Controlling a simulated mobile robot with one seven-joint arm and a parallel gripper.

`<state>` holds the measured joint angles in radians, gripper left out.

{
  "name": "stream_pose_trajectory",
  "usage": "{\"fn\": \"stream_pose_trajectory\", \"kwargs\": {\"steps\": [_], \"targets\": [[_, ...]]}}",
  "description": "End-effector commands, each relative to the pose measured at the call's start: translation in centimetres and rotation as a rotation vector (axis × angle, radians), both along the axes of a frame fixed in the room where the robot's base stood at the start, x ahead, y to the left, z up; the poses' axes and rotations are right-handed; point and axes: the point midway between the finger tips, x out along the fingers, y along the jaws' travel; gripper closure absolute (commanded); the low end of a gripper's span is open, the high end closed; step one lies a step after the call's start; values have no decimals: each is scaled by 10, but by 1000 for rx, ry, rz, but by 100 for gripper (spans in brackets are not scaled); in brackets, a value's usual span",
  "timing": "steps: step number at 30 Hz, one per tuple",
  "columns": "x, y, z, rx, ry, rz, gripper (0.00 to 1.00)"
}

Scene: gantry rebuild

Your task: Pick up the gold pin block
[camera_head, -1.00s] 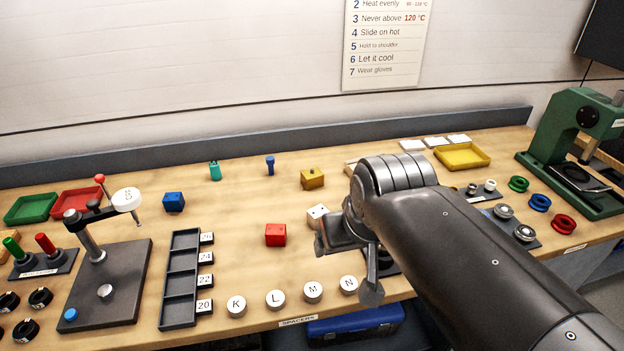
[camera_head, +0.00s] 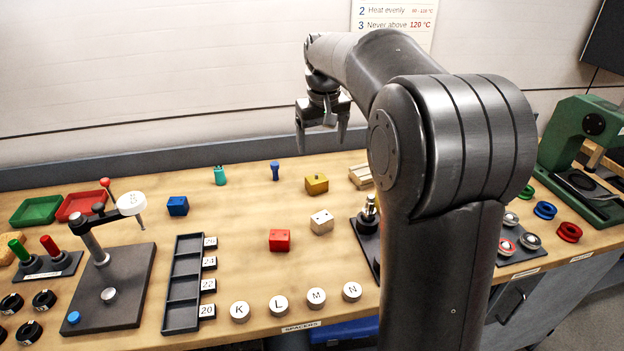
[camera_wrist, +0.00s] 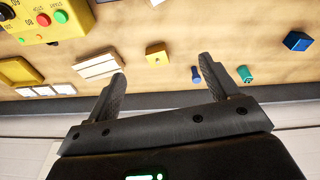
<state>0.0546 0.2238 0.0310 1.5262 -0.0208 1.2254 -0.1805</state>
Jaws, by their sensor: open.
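The gold pin block (camera_head: 316,184) is a small yellow-gold cube with a dark spot on top. It sits on the wooden bench right of the middle in the head view. It also shows in the wrist view (camera_wrist: 157,54), beyond and between the fingertips. My gripper (camera_head: 322,148) is open and empty. It hangs above the back part of the bench, with its fingers pointing down, and appears raised above the block and apart from it. Both fingers show in the wrist view (camera_wrist: 162,73).
Near the gold block stand a blue pin (camera_head: 275,171), a teal piece (camera_head: 220,175), a white block (camera_head: 322,222), a red block (camera_head: 279,240) and pale wooden strips (camera_head: 361,177). A blue block (camera_head: 177,206) is at left. Bare bench lies left of the gold block.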

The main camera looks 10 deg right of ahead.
Motion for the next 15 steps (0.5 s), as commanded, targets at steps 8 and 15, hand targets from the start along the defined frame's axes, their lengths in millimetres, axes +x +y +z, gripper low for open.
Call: {"fn": "stream_pose_trajectory", "kwargs": {"steps": [8, 15], "targets": [[80, -11, -51, 2, 88, 35, 20], [126, -20, -96, 8, 146, 61, 20]]}}
